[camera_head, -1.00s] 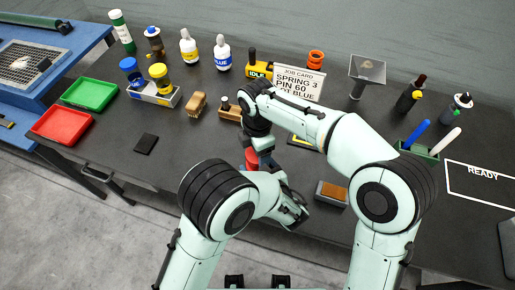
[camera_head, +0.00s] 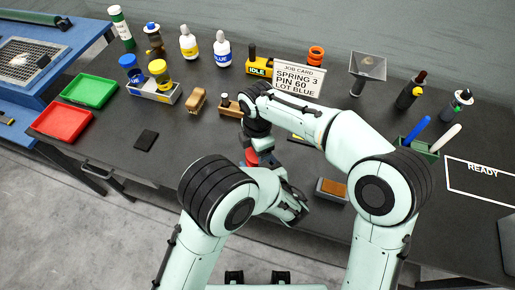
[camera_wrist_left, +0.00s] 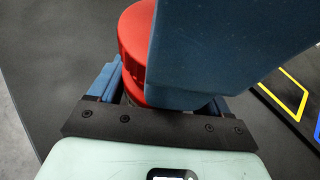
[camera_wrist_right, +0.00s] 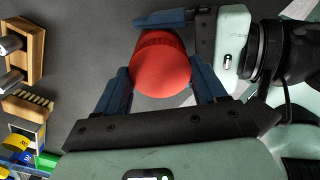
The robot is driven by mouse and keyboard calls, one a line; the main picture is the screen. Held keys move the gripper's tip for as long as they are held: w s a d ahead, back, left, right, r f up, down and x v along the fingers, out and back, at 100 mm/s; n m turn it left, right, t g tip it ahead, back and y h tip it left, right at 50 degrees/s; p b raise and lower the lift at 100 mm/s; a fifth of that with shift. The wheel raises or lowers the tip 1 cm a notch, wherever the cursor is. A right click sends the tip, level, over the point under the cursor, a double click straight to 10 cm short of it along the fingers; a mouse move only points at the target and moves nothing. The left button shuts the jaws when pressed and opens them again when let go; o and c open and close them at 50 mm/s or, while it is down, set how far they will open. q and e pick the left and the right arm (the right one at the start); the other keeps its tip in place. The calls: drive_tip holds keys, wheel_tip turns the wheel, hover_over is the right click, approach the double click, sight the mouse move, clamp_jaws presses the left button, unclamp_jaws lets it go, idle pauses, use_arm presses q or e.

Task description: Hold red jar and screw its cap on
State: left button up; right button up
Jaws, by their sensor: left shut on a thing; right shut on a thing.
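The red jar (camera_head: 252,157) stands over the dark bench near its front edge, mostly hidden by my arms. The left wrist view shows its ribbed red cap or upper part (camera_wrist_left: 133,45), partly covered by a blue finger of my right gripper. My left gripper (camera_wrist_left: 160,92) is shut low on the jar from the side. My right gripper (camera_wrist_right: 161,85) is shut around the round red cap (camera_wrist_right: 160,68), which shows its smooth top. The seam between cap and jar is hidden, so I cannot tell how the cap sits.
A brush (camera_head: 196,99), a wooden block (camera_head: 231,108) and a job card (camera_head: 299,79) stand behind the grippers. An orange-brown pad (camera_head: 333,189) lies right of them. Green (camera_head: 90,91) and red (camera_head: 62,121) trays are at left. A dark square (camera_head: 146,140) lies on open bench.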

drive_tip(key=shift+f, duration=0.55)
use_arm(q)
drive_tip(key=shift+d+r, duration=0.1)
use_arm(e)
drive_tip(key=shift+d+f, duration=0.1)
drive_tip(key=shift+f, duration=0.2)
drive_tip(key=shift+d+f, duration=0.1)
drive_tip(key=shift+f, duration=0.1)
use_arm(q)
drive_tip(key=shift+s, duration=0.1)
drive_tip(key=shift+r, duration=0.1)
use_arm(e)
drive_tip(key=shift+r, duration=0.2)
use_arm(q)
clamp_jaws()
use_arm(e)
drive_tip(key=o, duration=1.1)
use_arm(q)
drive_tip(key=shift+w, duration=0.2)
use_arm(e)
drive_tip(key=shift+s, duration=0.15)
use_arm(q)
drive_tip(key=shift+a, duration=0.2)
use_arm(e)
drive_tip(key=shift+r, duration=0.15)
